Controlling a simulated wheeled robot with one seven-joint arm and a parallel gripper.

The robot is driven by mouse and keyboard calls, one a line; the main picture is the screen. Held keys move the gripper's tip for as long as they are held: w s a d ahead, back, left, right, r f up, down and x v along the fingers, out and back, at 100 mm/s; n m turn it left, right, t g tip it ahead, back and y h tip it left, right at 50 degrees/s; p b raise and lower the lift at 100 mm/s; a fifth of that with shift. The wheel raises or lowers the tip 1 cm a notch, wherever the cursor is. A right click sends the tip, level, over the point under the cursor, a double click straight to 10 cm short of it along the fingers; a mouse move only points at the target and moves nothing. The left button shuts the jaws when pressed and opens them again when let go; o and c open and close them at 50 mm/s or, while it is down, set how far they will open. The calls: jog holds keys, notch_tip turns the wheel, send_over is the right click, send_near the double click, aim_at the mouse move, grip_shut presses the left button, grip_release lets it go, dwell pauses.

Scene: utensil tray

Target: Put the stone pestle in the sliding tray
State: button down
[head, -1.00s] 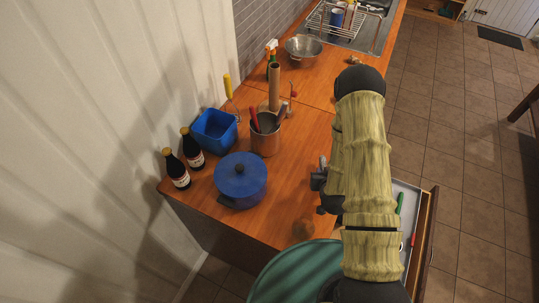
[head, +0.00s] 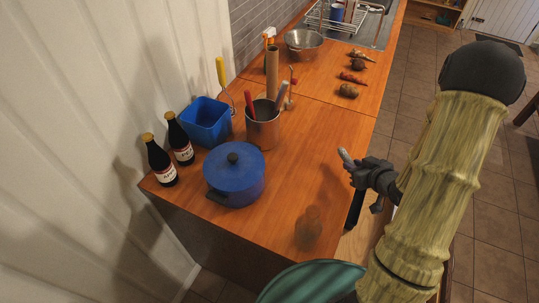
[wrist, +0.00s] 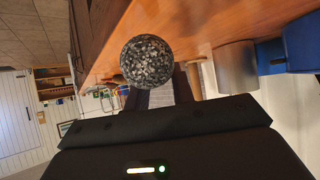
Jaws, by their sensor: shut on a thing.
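The stone pestle (wrist: 146,62) shows in the wrist view as a round, dark, speckled end between my fingers. In the head view a pale grey tip (head: 345,156), seemingly the pestle, sticks out from my gripper (head: 362,172). My gripper is shut on the pestle, by the counter's right edge. The sliding tray is mostly hidden behind my arm in the head view; only a pale wooden strip of what seems to be the open drawer (head: 362,238) shows below the gripper.
On the wooden counter (head: 290,200) stand a blue pot (head: 234,178), a metal utensil holder (head: 263,130), a blue bin (head: 207,122) and two dark bottles (head: 160,165). Several small brown items lie farther back. A green round seat (head: 310,282) is at the bottom.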

jog(key=shift+a+r, duration=0.1)
jog(key=shift+a, duration=0.05)
jog(key=shift+w+a, duration=0.25)
jog(key=shift+a, duration=0.1)
jog(key=p, duration=0.5)
send_over(296, 160)
jog(key=d, duration=0.2)
jog(key=shift+s+a, duration=0.2)
jog(key=shift+s, duration=0.15)
jog(key=shift+w+a, duration=0.15)
jog(key=shift+a, duration=0.1)
jog(key=shift+w+a, duration=0.1)
jog(key=shift+a, duration=0.3)
jog(key=shift+w+a+f+p, duration=0.1)
jog(key=shift+a+f+p, duration=0.15)
jog(key=shift+p, duration=0.25)
jog(key=shift+f+p, duration=0.45)
jog(key=shift+f, duration=1.1)
jog(key=shift+d, duration=0.1)
